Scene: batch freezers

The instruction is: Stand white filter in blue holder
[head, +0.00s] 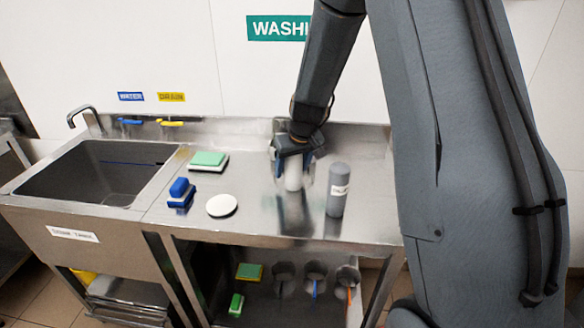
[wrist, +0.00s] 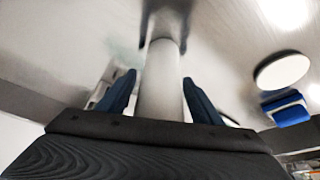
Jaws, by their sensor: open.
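A white cylinder, seemingly the white filter (head: 293,176), stands upright on the steel counter (head: 265,222). My gripper (head: 292,168) is lowered around it. In the wrist view the white filter (wrist: 161,85) is between my gripper's two blue fingers (wrist: 160,97), which are open with one on each side. Whether either finger touches it is unclear. A blue object (head: 181,193) is on the counter to the left; it also shows at right in the wrist view (wrist: 286,109). I cannot tell whether it is the blue holder.
A white disc (head: 222,205) lies between the blue object and my gripper. A grey labelled bottle (head: 338,192) stands close on the right. A green-topped white block (head: 208,160) is at the back left. A sink (head: 90,172) is at the far left. The lower shelf holds sponges and cups.

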